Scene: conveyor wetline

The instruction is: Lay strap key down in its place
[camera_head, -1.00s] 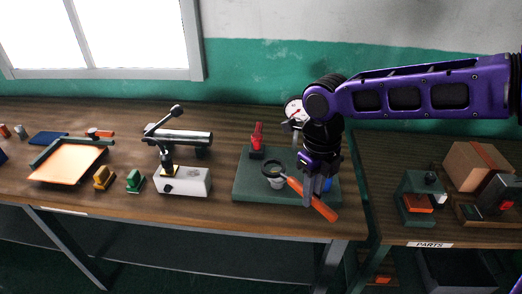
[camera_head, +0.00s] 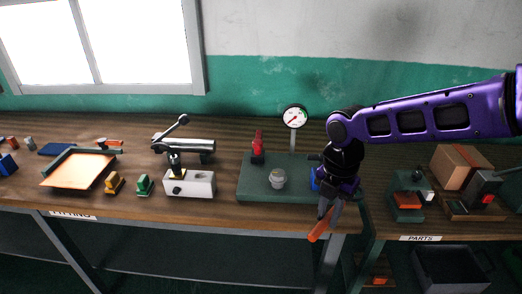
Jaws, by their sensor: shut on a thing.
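The strap key shows an orange handle (camera_head: 320,226) that hangs tilted at the front edge of the workbench (camera_head: 230,213). My gripper (camera_head: 328,208) is shut on it, low in front of the right end of the green plate (camera_head: 268,196). The dark loop end of the key is hidden behind or under my gripper. A pale round fitting (camera_head: 278,179) stands on the green plate, clear of the key. I cannot tell which spot is the key's place.
A pressure gauge (camera_head: 294,118) and a red valve (camera_head: 258,148) stand on the green plate. A blue thing (camera_head: 314,180) is partly hidden by my gripper. A parts table (camera_head: 450,229) with a box (camera_head: 456,165) is at right. An orange-topped tray (camera_head: 76,170) lies at left.

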